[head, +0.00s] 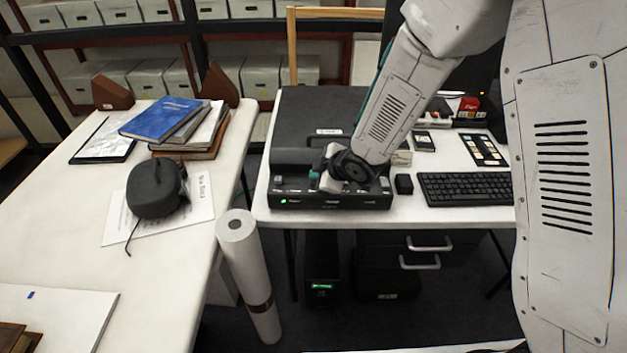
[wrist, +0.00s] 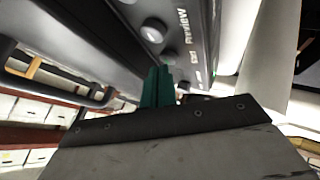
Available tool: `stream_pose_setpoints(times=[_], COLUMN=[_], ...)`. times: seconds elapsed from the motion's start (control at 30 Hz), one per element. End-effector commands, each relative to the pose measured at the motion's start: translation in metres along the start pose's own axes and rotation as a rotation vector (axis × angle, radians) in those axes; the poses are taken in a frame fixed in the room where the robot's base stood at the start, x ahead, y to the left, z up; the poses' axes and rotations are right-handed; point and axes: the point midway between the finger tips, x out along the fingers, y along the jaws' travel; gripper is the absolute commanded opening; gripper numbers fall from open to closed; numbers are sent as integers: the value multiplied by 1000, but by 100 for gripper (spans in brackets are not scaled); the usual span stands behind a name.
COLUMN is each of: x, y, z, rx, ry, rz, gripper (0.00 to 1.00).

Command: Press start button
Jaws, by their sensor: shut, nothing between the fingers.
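A black flatbed scanner (head: 310,120) sits on the right-hand desk, lid closed. Its front panel (head: 345,200) has a small green light (head: 283,201) at the left and labels too small to read here. In the wrist view, a round grey button (wrist: 154,31) sits on the panel near the word "Preview", with another partly seen button (wrist: 168,57) just above my fingertips. My gripper (head: 314,177) is shut and empty at the panel's left part. Its teal fingers (wrist: 158,85) point at the panel; contact is unclear.
A black keyboard (head: 464,188) and a small black box (head: 403,184) stand right of the scanner. A paper roll (head: 246,270) stands between the desks. The left table (head: 90,225) bears books (head: 165,120) and a dark rounded object (head: 155,187).

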Motion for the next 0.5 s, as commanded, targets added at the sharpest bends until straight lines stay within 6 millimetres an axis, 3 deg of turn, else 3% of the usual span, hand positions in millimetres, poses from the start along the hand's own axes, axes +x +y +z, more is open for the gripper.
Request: stream_pose_setpoints(times=[0.5], x=[4], y=[-3], z=[3], rx=[1], ry=[0], rz=[0], gripper=[0])
